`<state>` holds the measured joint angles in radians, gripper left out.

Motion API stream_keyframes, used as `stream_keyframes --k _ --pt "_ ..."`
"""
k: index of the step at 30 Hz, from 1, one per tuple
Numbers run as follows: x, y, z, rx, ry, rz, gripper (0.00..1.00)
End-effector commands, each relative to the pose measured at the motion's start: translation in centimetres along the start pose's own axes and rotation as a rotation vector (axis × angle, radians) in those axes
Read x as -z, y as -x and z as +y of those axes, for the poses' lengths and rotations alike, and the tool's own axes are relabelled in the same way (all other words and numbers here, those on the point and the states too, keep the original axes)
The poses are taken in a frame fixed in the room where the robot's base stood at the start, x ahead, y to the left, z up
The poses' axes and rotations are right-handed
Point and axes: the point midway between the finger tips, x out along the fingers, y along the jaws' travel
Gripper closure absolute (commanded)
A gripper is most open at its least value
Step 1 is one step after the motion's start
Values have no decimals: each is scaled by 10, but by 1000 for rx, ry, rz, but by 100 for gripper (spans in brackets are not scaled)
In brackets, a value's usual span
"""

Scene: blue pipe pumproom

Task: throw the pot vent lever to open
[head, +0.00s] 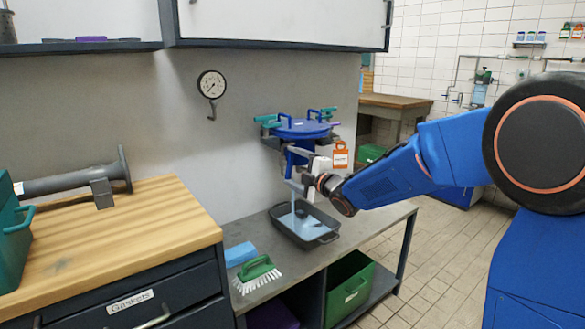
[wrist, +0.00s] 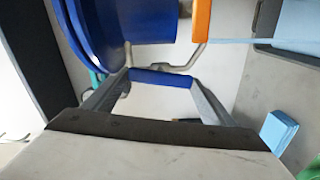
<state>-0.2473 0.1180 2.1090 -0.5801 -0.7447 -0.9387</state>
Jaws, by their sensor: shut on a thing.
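The blue pot (head: 302,128) is mounted at the wall above the grey bench, its lid ringed by clamps with teal and blue handles. In the wrist view the pot (wrist: 145,20) fills the upper left. My gripper (head: 298,165) is below the pot's rim at its front. In the wrist view the fingertips of my gripper (wrist: 163,80) are shut on the blue grip of the vent lever (wrist: 162,76), whose bent metal rod shows behind. The lever is mostly hidden by my gripper in the head view.
Light blue liquid (head: 294,210) runs down into a dark tray (head: 325,238) below the pot. A green brush (head: 257,272) and a blue cloth (head: 240,254) lie on the bench to the left. A gauge (head: 211,84) is on the wall. The tiled floor at the right is clear.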

Motion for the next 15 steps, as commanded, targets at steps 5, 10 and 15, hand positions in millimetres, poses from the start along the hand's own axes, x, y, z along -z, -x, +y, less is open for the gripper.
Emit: stream_keyframes --k 5,10,15 --pt "0 0 -2 1 105 1 44" --pt "0 0 -2 2 173 1 44" --pt "0 0 -2 2 207 1 44"
